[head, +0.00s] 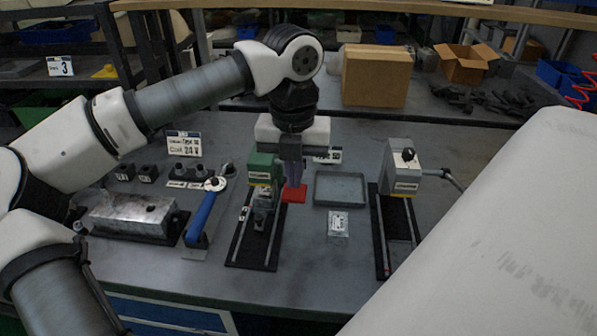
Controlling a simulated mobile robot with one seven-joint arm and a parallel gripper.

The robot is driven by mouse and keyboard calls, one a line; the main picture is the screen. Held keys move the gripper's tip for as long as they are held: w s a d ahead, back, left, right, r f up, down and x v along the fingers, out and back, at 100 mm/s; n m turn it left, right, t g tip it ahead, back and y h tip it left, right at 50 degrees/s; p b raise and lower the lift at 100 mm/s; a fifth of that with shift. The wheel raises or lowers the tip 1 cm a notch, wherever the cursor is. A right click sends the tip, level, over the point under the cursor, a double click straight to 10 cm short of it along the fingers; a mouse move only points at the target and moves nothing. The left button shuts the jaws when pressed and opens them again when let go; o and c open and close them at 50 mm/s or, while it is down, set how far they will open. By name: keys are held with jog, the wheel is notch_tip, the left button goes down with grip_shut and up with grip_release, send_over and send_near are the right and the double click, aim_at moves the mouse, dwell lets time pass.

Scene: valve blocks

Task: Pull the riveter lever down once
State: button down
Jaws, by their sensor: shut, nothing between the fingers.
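My gripper (294,182) points down near the middle of the bench, its fingers together and empty. It is just right of a green bench machine (262,167) with a yellow label, which stands on a black base with rails. My gripper's body hides part of that machine's right side, and I cannot make out a lever there. A grey bench machine (400,171) with a black knob stands further right on a similar base. A thin lever (453,180) sticks out from its right side, well apart from my gripper. I cannot tell from labels which machine is the riveter.
A red pad (295,194) lies beneath my gripper. A blue-handled tool (204,214) and a metal block (131,213) are at left. Cardboard boxes (375,77) stand behind.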

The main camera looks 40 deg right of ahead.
jog(key=shift+f, duration=0.1)
notch_tip(320, 180, down, 15)
jog(key=b, duration=1.2)
notch_tip(320, 180, up, 18)
jog(key=p, duration=1.1)
jog(key=shift+r+p, duration=0.2)
jog(key=shift+p, duration=0.1)
dwell(0.7)
